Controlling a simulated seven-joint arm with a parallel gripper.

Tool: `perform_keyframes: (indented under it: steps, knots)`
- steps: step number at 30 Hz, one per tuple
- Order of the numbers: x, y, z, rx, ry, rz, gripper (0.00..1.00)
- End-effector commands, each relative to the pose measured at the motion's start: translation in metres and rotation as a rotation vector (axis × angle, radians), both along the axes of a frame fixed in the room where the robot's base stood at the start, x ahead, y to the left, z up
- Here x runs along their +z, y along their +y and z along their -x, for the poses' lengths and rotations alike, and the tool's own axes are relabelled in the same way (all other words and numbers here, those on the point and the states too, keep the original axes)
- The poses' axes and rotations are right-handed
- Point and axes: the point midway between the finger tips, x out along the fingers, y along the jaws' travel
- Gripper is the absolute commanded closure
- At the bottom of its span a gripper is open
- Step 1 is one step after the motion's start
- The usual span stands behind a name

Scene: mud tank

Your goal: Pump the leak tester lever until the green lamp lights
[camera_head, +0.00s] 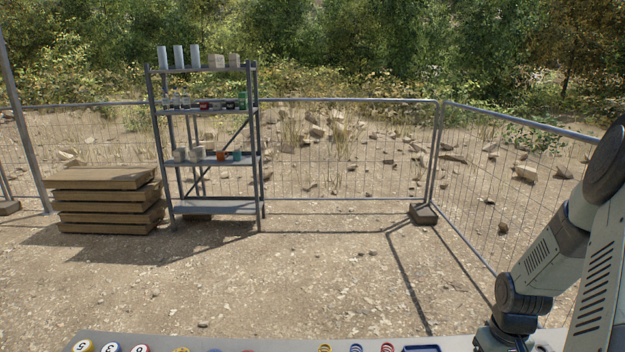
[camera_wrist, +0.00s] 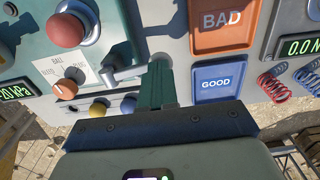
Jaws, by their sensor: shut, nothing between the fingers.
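In the wrist view, a pale green tester panel (camera_wrist: 62,72) fills the upper left. A grey metal lever-like handle (camera_wrist: 120,72) sticks out at the panel's right side. My gripper (camera_wrist: 160,64) is shut and empty, its green fingers just right of that handle; I cannot tell whether they touch. I cannot make out a lit green lamp. The head view does not show the gripper.
An orange BAD plate (camera_wrist: 222,24) and a blue GOOD plate (camera_wrist: 216,80) lie right of my fingers. Red (camera_wrist: 275,87) and blue (camera_wrist: 308,76) springs and a second display (camera_wrist: 302,46) are farther right. In the head view, numbered balls (camera_head: 112,348) line the bench edge; a shelf (camera_head: 205,208) stands beyond.

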Motion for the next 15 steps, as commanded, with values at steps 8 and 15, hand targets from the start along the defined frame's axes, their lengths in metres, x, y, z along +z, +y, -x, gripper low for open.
perform_keyframes:
  steps: [8, 15]
  knots:
    - [0.003, -0.001, 0.000, -0.001, -0.001, 0.001, 1.00]
    - [0.021, -0.001, 0.000, -0.001, -0.001, 0.002, 1.00]
